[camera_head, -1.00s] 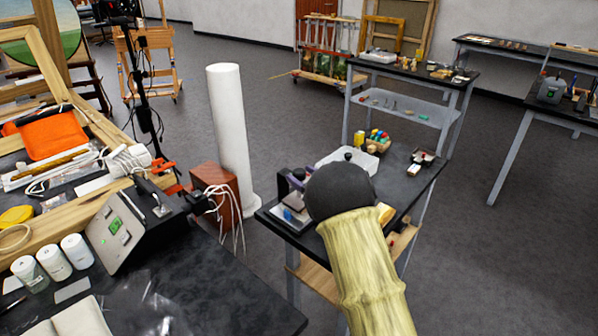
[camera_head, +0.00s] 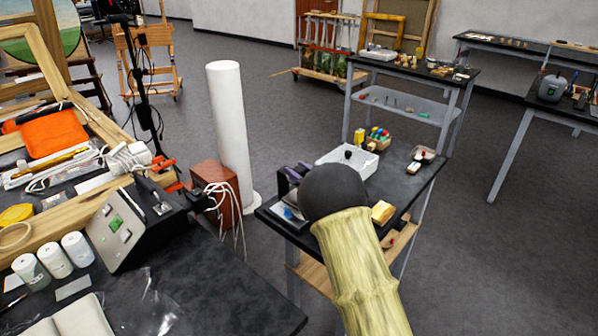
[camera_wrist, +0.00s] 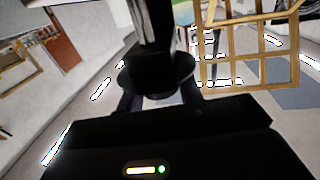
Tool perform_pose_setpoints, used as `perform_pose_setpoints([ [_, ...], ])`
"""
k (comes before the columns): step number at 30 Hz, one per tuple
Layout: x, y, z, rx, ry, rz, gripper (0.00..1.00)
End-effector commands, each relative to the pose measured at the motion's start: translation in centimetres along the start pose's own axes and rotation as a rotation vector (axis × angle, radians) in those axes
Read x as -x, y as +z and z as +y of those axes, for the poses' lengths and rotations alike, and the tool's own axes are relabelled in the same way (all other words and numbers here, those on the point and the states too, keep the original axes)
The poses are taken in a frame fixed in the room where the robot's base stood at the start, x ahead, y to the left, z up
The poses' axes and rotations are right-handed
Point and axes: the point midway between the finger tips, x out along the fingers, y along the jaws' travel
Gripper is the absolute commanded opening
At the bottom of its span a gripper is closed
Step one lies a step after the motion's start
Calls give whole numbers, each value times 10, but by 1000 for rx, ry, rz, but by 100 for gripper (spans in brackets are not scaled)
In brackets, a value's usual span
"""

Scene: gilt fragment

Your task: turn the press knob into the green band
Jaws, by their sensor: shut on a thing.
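In the wrist view, a black round knob (camera_wrist: 157,76) with a wide disc and a thick dark stem stands in front of my gripper (camera_wrist: 158,90). The dark fingers are shut on it, one at each side, though their contact is hard to see against the black. In the head view, my arm's dark round part hides the gripper and the knob. A grey and purple device (camera_head: 288,183), possibly part of the press, shows at the left of that part on the dark bench (camera_head: 303,243). No green band can be made out.
A white tray (camera_head: 332,162), a yellow block (camera_head: 382,212) and a small dark tray (camera_head: 420,160) lie on the same bench. A white column (camera_head: 229,130) stands to its left, by a red-brown box (camera_head: 212,185). The grey floor right of the bench is clear.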

Motion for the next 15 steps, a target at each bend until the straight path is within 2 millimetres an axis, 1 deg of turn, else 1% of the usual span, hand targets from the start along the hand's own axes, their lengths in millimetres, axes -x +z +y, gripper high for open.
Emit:
perform_pose_setpoints([
  [8,0,2,-1,-3,90,1,13],
  [15,0,3,-2,-4,234,2,13],
])
